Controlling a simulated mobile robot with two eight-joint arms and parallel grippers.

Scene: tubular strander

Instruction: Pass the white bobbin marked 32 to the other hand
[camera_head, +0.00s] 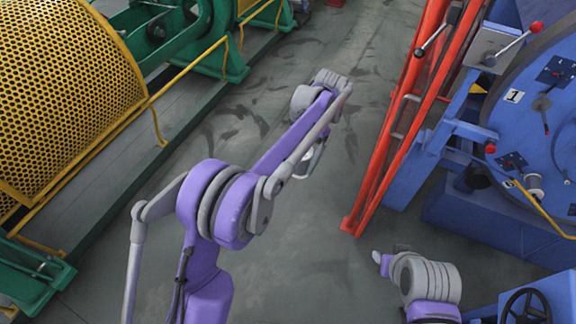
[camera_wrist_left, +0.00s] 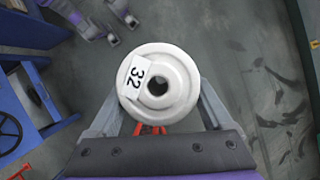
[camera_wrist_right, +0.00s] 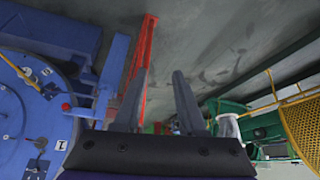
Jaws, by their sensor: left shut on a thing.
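The white bobbin marked 32 (camera_wrist_left: 181,76) faces the camera in the left wrist view, with its round flange, dark centre hole and number label showing. My left gripper (camera_wrist_left: 158,108) is shut on it, one finger at each side; the fingertips are partly hidden behind the flange. In the head view a small part of the white bobbin (camera_head: 306,164) shows below my left forearm, which hides most of the gripper. My right gripper (camera_wrist_right: 160,82) is open and empty in the right wrist view, with a clear gap between its fingers. In the head view the right arm is low, at the lower right.
An orange-red frame (camera_head: 392,150) stands right of the left arm, beside a blue machine (camera_head: 540,130) with a large disc and levers. A yellow mesh guard (camera_head: 65,85) and green machinery (camera_head: 190,45) line the left. Grey floor between them is clear.

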